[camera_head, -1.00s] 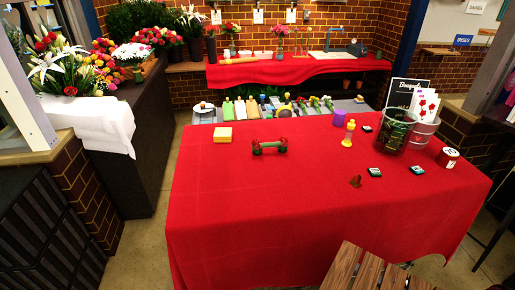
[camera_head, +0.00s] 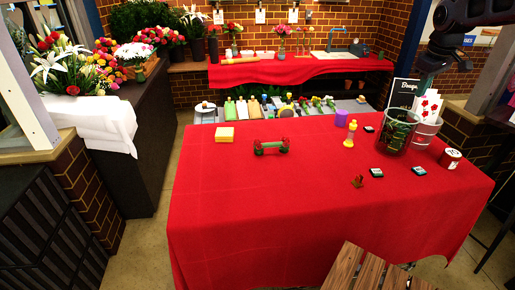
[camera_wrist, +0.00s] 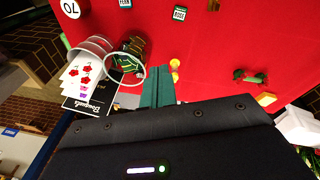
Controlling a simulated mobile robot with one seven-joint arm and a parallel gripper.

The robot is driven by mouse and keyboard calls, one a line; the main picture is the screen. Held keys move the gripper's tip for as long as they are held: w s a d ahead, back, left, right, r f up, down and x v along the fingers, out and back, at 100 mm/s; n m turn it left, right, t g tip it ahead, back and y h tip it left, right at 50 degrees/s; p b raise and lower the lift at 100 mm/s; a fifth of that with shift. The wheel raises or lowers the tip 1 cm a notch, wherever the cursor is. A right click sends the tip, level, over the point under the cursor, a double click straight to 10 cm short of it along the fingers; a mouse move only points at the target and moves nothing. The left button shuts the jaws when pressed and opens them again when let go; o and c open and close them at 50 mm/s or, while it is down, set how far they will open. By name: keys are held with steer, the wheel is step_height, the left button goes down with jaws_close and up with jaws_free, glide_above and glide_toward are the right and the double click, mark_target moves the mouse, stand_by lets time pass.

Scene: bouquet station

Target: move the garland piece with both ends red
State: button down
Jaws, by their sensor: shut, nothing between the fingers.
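The garland piece with both ends red (camera_head: 271,147) lies on the red-covered table, left of centre toward the back. It has a green middle and a red bloom at each end. It also shows in the wrist view (camera_wrist: 250,76), at right, small, lying on the red cloth. My gripper (camera_wrist: 158,86) shows in the wrist view as two teal fingers close together, shut and empty. It is well apart from the garland piece. In the head view my dark arm enters at the top right, above the glass vase; the fingertips are not clear there.
A glass vase (camera_head: 396,132) with dark green contents stands at the table's right, beside a bucket with cards (camera_head: 425,131). A yellow bottle-like thing (camera_head: 351,132), purple cup (camera_head: 341,115), yellow block (camera_head: 225,135) and small labelled tiles (camera_head: 376,172) are also on the table. The front left is clear.

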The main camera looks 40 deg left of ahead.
steer(key=a+f+n, duration=0.3)
steer(key=a+n, duration=0.1)
steer(key=a, duration=1.2)
steer(key=n+g, duration=0.2)
steer(key=n, duration=0.8)
glide_above(250, 155)
steer(key=s+a, duration=0.3)
step_height(250, 155, down, 20)
steer(key=shift+h, duration=0.4)
steer(key=f, duration=0.9)
steer(key=shift+w+d+f, duration=0.1)
steer(key=shift+w+f, duration=0.1)
steer(key=shift+f, duration=0.1)
steer(key=shift+w+d+r, duration=0.25)
steer(key=shift+w+d, duration=0.65)
steer(key=shift+w, duration=0.05)
steer(key=shift+w+d+f, duration=0.1)
steer(key=shift+w+d, duration=0.4)
